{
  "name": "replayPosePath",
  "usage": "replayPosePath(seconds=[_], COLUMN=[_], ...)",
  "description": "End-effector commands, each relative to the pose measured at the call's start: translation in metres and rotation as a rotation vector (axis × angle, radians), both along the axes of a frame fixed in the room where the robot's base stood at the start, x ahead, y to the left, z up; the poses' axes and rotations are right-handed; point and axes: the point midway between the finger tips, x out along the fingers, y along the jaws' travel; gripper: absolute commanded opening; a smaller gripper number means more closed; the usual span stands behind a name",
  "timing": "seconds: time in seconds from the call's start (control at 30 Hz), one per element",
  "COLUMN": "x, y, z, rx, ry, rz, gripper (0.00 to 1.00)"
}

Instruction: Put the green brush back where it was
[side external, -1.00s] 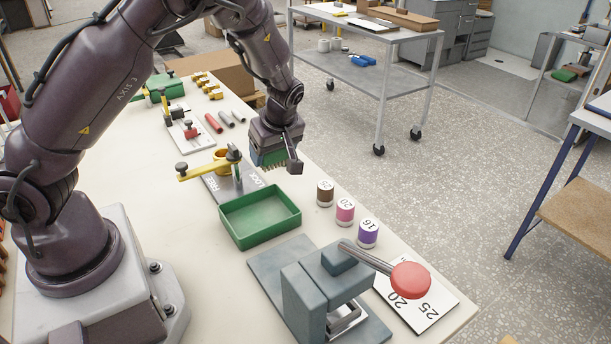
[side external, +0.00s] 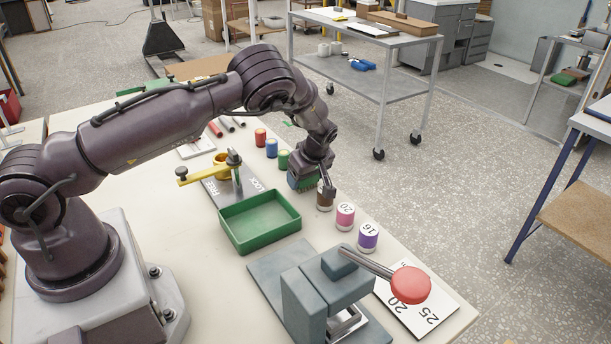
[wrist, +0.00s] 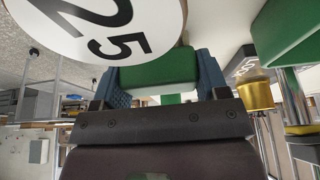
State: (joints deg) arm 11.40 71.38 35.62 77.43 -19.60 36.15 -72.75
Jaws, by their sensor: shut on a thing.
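My gripper (side external: 312,178) is shut on the green brush (side external: 303,184), which is small and partly hidden by the gripper in the side view. In the wrist view the green body of the brush (wrist: 160,70) sits between the blue finger pads of my gripper (wrist: 158,82). The brush is close behind a brown can (side external: 324,201) in the side view. The can's white lid marked 25 (wrist: 105,25) looms large in the wrist view. I cannot tell whether brush and can touch.
A pink can (side external: 345,216) and a purple can (side external: 367,237) stand nearer the camera. Red, blue and green cans (side external: 283,160) stand behind. A green tray (side external: 238,243), a yellow-handled lock fixture (side external: 205,173) and a red-knobbed press (side external: 330,285) are close by.

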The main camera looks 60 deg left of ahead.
Motion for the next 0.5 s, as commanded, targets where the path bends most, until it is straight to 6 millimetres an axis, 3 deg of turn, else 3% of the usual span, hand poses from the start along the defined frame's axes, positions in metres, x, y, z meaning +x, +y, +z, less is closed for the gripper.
replayPosePath(seconds=[0.33, 0.37, 0.47, 0.5], x=[-0.0002, -0.0002, -0.0002, -0.0002], y=[0.0002, 0.0, -0.0001, 0.0], z=[-0.0036, -0.0041, -0.0036, -0.0035], rx=[0.0, 0.0, 0.0, 0.0], ry=[0.0, 0.0, 0.0, 0.0], rz=[0.0, 0.0, 0.0, 0.0], gripper=[0.33, 0.7, 0.93, 0.93])
